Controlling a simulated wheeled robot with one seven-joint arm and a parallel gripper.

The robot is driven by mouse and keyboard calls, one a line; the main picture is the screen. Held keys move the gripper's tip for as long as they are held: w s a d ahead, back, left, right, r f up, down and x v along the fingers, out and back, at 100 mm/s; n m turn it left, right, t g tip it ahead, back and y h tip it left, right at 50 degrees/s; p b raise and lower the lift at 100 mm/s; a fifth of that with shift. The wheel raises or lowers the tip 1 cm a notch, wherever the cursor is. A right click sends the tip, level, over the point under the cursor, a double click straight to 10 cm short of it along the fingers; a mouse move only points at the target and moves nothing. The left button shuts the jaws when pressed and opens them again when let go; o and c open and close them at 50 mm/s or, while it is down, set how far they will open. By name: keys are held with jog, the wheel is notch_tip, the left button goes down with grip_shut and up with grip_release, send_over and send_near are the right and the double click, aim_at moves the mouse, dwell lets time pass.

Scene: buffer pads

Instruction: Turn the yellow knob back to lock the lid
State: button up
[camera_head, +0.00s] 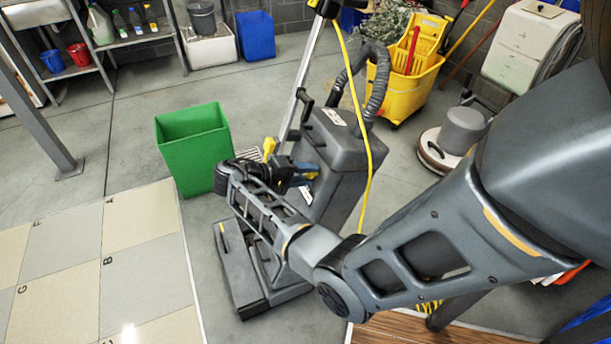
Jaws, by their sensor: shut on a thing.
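The grey floor machine (335,150) stands upright in the middle, with a dark lid and tank body. My arm reaches in from the right, and its wrist bends back toward the machine's left side. Another yellow part (268,147) shows just behind the wrist.
A green bin (193,148) stands close to the left of my wrist. A yellow mop bucket (402,85) and a round floor polisher (455,138) are behind on the right. A yellow cable (366,140) hangs over the machine.

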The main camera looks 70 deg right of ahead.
dwell(0.4)
jog(key=o, duration=1)
jog(key=shift+w+a, duration=0.1)
jog(key=v, duration=0.7)
jog(key=shift+w+a+r, duration=0.1)
jog(key=shift+w+a, duration=0.1)
jog(key=shift+w, duration=0.05)
